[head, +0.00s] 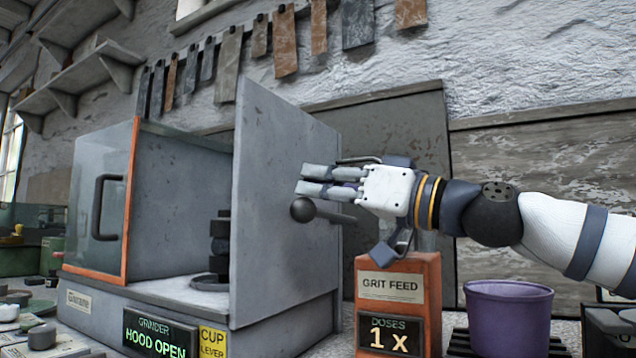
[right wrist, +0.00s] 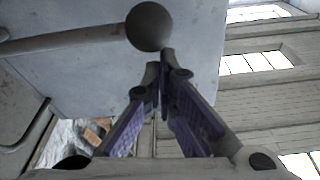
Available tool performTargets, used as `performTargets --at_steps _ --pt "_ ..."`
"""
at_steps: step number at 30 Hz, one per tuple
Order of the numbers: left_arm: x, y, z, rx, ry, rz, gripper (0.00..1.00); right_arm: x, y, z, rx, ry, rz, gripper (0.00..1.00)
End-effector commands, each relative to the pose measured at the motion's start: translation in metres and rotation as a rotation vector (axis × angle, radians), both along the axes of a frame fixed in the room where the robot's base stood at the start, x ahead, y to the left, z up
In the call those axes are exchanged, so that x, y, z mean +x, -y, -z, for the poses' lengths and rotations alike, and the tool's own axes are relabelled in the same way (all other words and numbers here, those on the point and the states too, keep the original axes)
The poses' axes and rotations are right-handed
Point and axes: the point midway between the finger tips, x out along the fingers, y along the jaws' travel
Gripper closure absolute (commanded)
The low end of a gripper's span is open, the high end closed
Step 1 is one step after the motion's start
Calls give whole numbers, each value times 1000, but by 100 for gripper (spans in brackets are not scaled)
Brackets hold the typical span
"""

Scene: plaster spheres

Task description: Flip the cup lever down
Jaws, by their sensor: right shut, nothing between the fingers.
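The cup lever, a dark rod with a round ball knob (head: 303,209), sticks out at the side panel of the grinder (head: 200,320). The rod lies close to level in the head view, with its ball end to the left. My right gripper (head: 305,180) is shut and empty, its fingers pointing left just above the rod and knob in that view. In the right wrist view the knob (right wrist: 149,27) is just beyond the closed fingertips (right wrist: 160,68); I cannot tell if they touch. A yellow "CUP LEVER" label (head: 213,342) is on the grinder's front. My left gripper is not in view.
The grinder's display (head: 158,335) reads "HOOD OPEN". An orange grit feed box (head: 397,275) reading "1 X" stands below my right wrist. A purple cup (head: 508,315) stands to its right on a dark rack. Dark stacked pieces (head: 219,245) are inside the grinder.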

Motion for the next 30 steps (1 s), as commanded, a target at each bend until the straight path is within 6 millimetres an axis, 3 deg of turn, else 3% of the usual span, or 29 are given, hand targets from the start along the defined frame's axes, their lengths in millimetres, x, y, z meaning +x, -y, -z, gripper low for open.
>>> performTargets --at_steps 20,23,30 --pt "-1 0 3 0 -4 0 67 1 0 4 -1 -4 0 100" --pt "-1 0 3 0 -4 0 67 1 0 -10 -1 1 1 100" --pt "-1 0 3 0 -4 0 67 0 0 -63 1 3 2 100"
